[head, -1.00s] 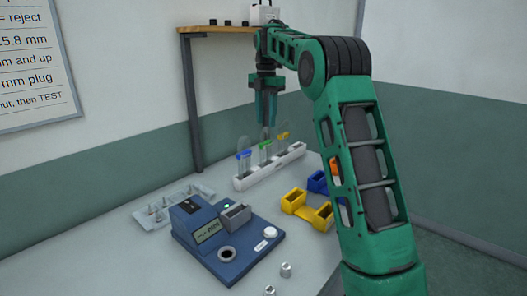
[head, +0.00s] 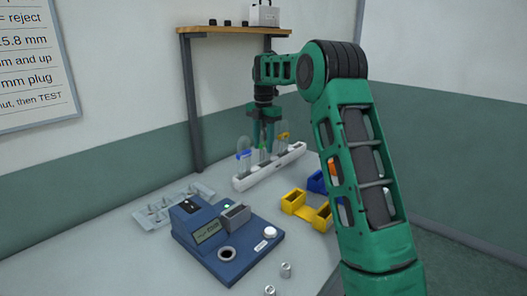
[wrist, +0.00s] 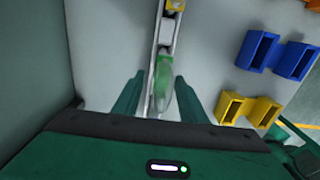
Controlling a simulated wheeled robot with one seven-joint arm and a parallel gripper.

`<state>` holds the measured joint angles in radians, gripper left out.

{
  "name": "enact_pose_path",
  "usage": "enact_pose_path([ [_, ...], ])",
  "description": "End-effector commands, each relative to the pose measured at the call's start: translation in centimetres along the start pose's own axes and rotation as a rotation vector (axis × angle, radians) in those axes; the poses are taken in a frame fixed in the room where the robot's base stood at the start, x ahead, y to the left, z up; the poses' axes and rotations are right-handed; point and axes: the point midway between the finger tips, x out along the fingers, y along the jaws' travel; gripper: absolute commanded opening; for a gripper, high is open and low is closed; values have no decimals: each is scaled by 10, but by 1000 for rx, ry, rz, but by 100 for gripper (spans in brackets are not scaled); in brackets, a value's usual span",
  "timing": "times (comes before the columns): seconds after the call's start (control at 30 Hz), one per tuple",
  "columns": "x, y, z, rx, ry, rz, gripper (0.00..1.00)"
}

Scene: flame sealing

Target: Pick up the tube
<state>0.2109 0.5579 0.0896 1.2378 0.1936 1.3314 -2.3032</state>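Three clear tubes with coloured bands stand in a white rack (head: 248,183) on the table. The blue-banded tube (head: 243,156) is at the left end, the green-banded tube (head: 263,156) in the middle and the yellow-banded tube (head: 283,138) to the right. My gripper (head: 264,148) points down over the rack at the green-banded tube. In the wrist view my gripper (wrist: 155,98) is open, its fingers on either side of the green-banded tube (wrist: 164,88), with gaps visible. The task does not say which tube is meant.
A blue tester (head: 225,240) with a green light stands in front of the rack. A clear tray (head: 165,205) lies left of it. Yellow holders (head: 305,207) and a blue holder (head: 317,182) sit to the right. A wooden shelf (head: 225,30) stands behind.

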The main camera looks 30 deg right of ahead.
Motion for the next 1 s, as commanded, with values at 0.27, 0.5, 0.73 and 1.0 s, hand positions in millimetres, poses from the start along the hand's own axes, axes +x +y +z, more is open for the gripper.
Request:
enact_pose_path([
  [0.27, 6, 0, 0, 2, -1, 0, 38],
  [0.5, 6, 0, 0, 2, -1, 0, 0],
  [0.73, 6, 0, 0, 1, -1, 0, 0],
  [1.0, -20, 0, 1, 2, -3, 3, 0],
])
